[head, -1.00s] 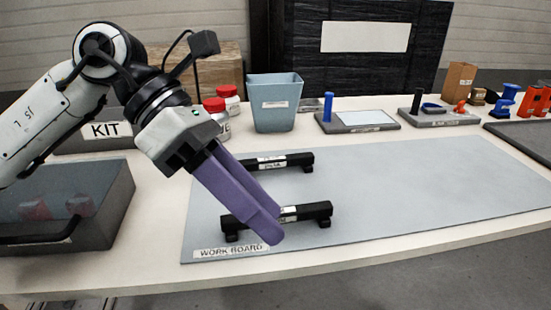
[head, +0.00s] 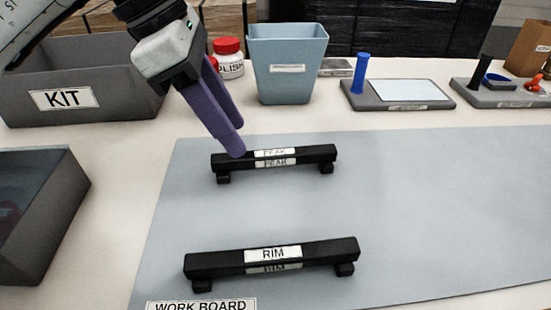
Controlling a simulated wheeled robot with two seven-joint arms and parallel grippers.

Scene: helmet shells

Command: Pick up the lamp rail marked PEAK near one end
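The black lamp rail marked PEAK (head: 310,155) lies across the far part of the work board on two small feet. Its white label is near the middle of its length. My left gripper (head: 239,138) comes down from the upper left with two purple fingers. The fingertips are at the rail's left end, one nearer and one farther from me, with a gap between them. The near fingertip overlaps the rail's top edge in the head view; I cannot tell whether it touches. The rail is still on the board. My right gripper is out of view.
A second black rail marked RIM (head: 320,255) lies nearer on the work board (head: 440,200). Behind stand a KIT box (head: 130,100), a red-lidded jar (head: 229,62), a blue-grey bin (head: 288,75) and a tray with a blue post (head: 400,95). The board's right side is clear.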

